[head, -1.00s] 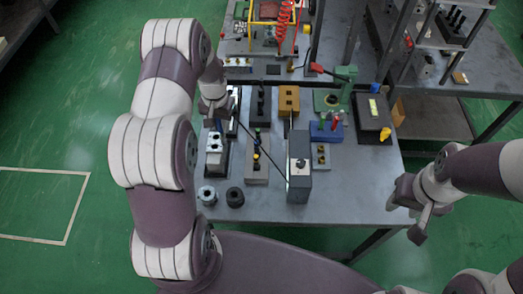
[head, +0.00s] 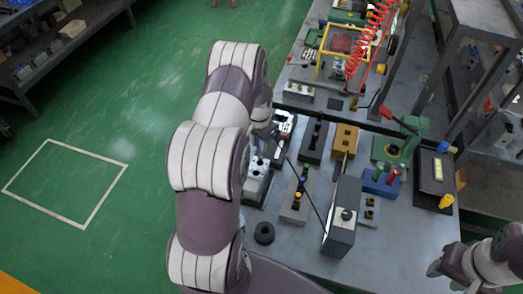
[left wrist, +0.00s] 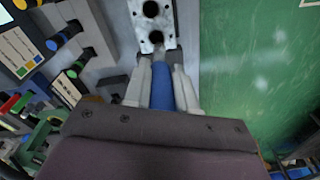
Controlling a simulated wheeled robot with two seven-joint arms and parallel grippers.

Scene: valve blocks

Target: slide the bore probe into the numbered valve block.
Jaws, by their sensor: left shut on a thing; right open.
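The bore probe shows as a blue handle (left wrist: 162,92) between the fingers of my left gripper (left wrist: 161,72), which is shut on it. A pale valve block (left wrist: 152,22) with dark round bores lies just beyond the fingertips in the left wrist view. The probe's tip is hidden, so I cannot tell whether it touches the block or enters a bore. In the head view a light grey block (head: 258,172) stands at the left of the table beside my left arm, which mostly hides that gripper. My right gripper (head: 438,268) is open and empty at the lower right, off the table.
A tall dark grey block (head: 342,222) stands at the table's front. A blue block (head: 380,183), an ochre block (head: 345,139), a green fixture (head: 400,145) and a black box (head: 434,180) crowd the right. A dark ring (head: 264,233) lies near the front left edge.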

